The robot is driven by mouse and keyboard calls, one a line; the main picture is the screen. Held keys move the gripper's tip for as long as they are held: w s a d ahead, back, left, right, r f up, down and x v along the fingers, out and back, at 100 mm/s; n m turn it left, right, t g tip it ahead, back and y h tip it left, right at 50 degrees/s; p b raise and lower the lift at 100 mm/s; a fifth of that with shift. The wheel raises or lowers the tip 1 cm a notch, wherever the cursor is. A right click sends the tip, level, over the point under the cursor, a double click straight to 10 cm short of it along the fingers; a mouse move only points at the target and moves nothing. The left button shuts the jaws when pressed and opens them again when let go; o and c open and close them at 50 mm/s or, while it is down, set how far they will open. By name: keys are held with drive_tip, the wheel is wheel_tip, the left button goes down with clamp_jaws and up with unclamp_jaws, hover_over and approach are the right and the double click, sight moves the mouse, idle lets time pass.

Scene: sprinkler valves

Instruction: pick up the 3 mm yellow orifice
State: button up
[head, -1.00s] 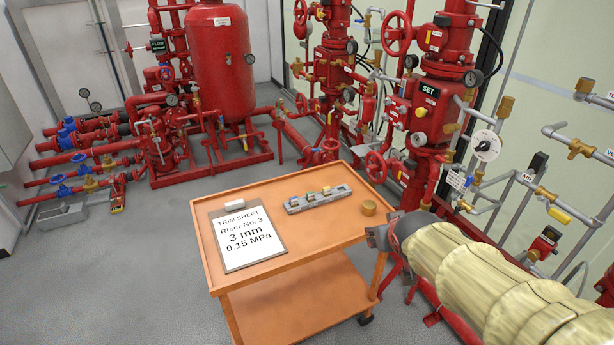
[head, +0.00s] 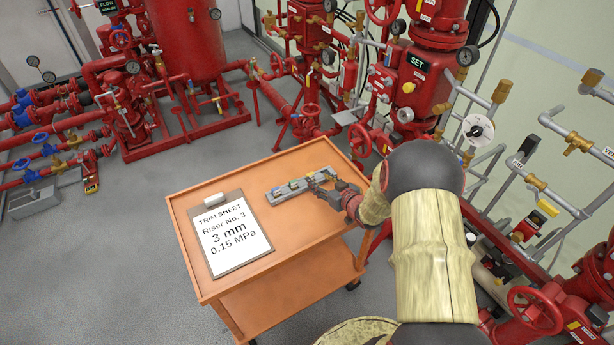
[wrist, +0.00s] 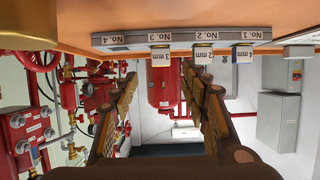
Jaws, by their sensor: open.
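A grey slotted rack (head: 275,198) lies on the orange cart (head: 190,215). In the wrist view, which is upside down, the rack (wrist: 120,41) shows slot labels No. 1 to No. 4, with small tagged pieces hanging into view. The piece tagged 3 mm (wrist: 160,57) is by the No. 3 label, between my fingertips in the picture. A 2 mm piece (wrist: 204,56) sits beside it. My gripper (head: 328,180) is open at the rack's right part and hides some of it in the head view. Its fingers (wrist: 158,74) also show in the wrist view; I see no contact.
A clipboard trim sheet (head: 233,238) reading Riser No. 3, 3 mm, 0.15 MPa lies on the cart's left. A 4 mm piece (wrist: 298,52) is at the rack's end. Red valve piping (head: 415,70) stands behind and to the right. The cart's front middle is clear.

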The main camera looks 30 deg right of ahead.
sight(311, 176)
drive_tip(key=x, duration=0.2)
drive_tip(key=b+x, duration=0.1)
drive_tip(key=x, duration=0.1)
drive_tip(key=shift+w+a+f+b, duration=0.1)
drive_tip(key=shift+f+b, duration=0.2)
drive_tip(key=shift+f, duration=0.1)
drive_tip(key=shift+w+f, duration=0.15)
drive_tip(key=shift+w, duration=0.35)
drive_tip(key=shift+c, duration=1.4)
clamp_jaws()
